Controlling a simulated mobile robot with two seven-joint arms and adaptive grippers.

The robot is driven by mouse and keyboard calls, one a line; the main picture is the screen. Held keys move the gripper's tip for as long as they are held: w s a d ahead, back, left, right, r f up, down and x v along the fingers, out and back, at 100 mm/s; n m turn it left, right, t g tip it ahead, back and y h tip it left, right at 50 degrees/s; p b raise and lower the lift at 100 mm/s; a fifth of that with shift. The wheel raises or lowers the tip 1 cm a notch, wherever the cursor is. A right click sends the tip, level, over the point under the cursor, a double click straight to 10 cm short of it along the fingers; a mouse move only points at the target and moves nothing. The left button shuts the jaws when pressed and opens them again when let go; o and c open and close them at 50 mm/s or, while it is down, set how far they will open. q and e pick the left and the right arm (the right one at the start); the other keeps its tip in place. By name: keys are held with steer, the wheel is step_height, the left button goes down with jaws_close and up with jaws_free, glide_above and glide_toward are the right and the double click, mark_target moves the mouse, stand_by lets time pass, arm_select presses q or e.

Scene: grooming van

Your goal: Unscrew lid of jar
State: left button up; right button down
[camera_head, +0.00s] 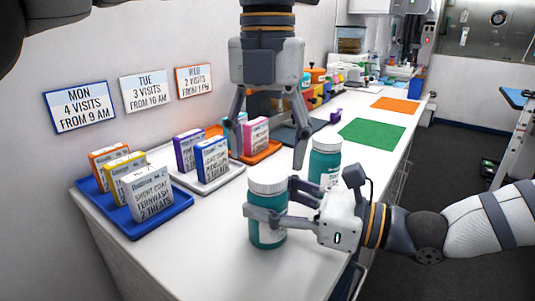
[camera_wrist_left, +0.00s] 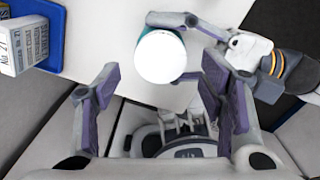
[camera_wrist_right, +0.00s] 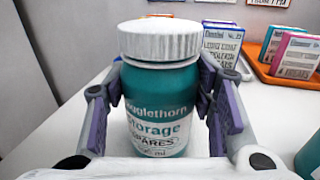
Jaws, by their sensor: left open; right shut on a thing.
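A teal jar (camera_head: 267,232) with a white ribbed lid (camera_head: 267,181) stands upright on the white counter near its front edge. My right gripper (camera_head: 270,215) is shut around the jar's body below the lid. In the right wrist view the jar (camera_wrist_right: 160,110) sits between both fingers, with its lid (camera_wrist_right: 160,40) on top. My left gripper (camera_head: 270,150) is open and empty, pointing down above and a little behind the jar. In the left wrist view the lid (camera_wrist_left: 160,57) lies beyond the open fingertips. A second teal jar (camera_head: 324,163) stands behind my right gripper.
A blue tray (camera_head: 150,228), a white tray (camera_head: 215,186) and an orange tray (camera_head: 262,156) hold small boxes along the wall. A green mat (camera_head: 372,134) and an orange mat (camera_head: 396,105) lie farther back.

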mark_target(268, 173)
arm_select(q)
steer(key=shift+f, duration=1.65)
